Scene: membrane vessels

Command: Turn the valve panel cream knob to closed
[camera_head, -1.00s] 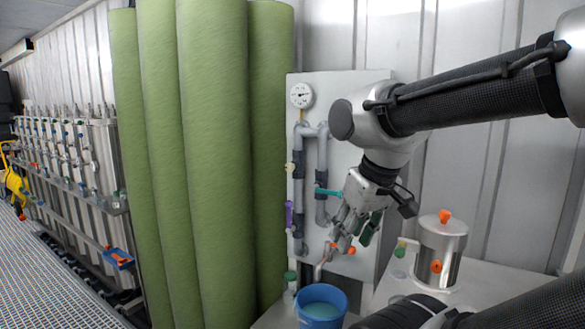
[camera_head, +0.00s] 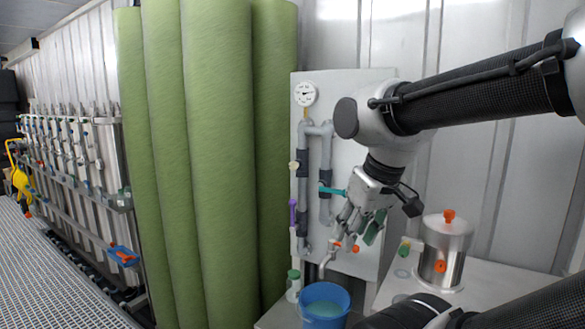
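The valve panel (camera_head: 352,92) is a pale upright board with grey pipes and a round white gauge (camera_head: 304,94). The small cream knob (camera_head: 294,166) sits at the panel's left edge, beside the left pipe; its exact setting is too small to tell. Below it is a purple handle (camera_head: 293,213), and to the right a teal handle (camera_head: 332,191). My gripper (camera_head: 346,226) hangs before the panel's lower right part, apart from the cream knob and lower than it. Its fingers point down, and I cannot tell whether they are open. Small orange parts (camera_head: 355,248) show by the fingertips.
A blue bucket (camera_head: 325,292) with greenish liquid stands below the panel, beside a green-capped bottle (camera_head: 293,284). A metal canister (camera_head: 440,262) with orange knobs stands at right. Tall green rolls (camera_head: 218,150) stand left of the panel. Metal vessels (camera_head: 72,150) line the far left.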

